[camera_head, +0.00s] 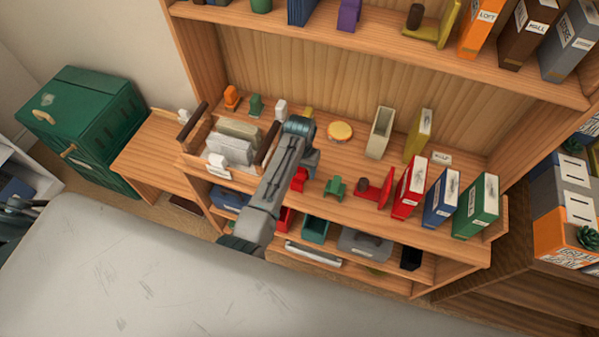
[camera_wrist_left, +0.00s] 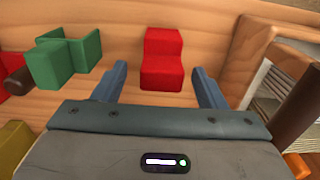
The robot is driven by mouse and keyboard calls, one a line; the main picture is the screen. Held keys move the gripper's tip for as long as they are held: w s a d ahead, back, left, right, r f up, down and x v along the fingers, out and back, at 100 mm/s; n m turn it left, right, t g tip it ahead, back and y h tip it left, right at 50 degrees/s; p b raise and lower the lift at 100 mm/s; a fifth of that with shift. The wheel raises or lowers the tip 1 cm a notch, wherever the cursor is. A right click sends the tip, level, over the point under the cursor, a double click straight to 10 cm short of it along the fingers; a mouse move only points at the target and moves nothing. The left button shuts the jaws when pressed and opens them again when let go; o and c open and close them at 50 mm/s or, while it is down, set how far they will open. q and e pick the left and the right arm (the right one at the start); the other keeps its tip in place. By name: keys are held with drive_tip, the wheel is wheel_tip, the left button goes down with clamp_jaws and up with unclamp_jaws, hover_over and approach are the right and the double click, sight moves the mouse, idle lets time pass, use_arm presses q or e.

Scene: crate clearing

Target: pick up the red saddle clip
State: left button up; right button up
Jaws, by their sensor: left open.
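The red saddle clip (camera_wrist_left: 162,58) is a small stepped block standing on the wooden shelf board. In the head view the clip (camera_head: 299,180) shows just below my left gripper (camera_head: 309,163), partly covered by my arm. In the left wrist view my left gripper (camera_wrist_left: 159,72) is open, with one blue-grey finger on each side of the clip. Gaps show between the clip and both fingers. Nothing is held. My right gripper is not in view.
A green clip (camera_head: 335,187) stands close beside the red one, and a red piece with a dark knob (camera_head: 375,191) stands farther right. A wooden crate (camera_head: 192,160) with file cards is to the left. Upright red, blue and green binders line the right. An upper shelf overhangs behind.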

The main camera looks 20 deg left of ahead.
use_arm(q)
drive_tip(key=shift+a+f, duration=0.1)
drive_tip(key=shift+f, duration=1.2)
drive_tip(key=c, duration=1.2)
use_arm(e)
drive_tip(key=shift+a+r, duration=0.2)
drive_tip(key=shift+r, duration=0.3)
use_arm(q)
drive_tip(key=shift+r, duration=0.15)
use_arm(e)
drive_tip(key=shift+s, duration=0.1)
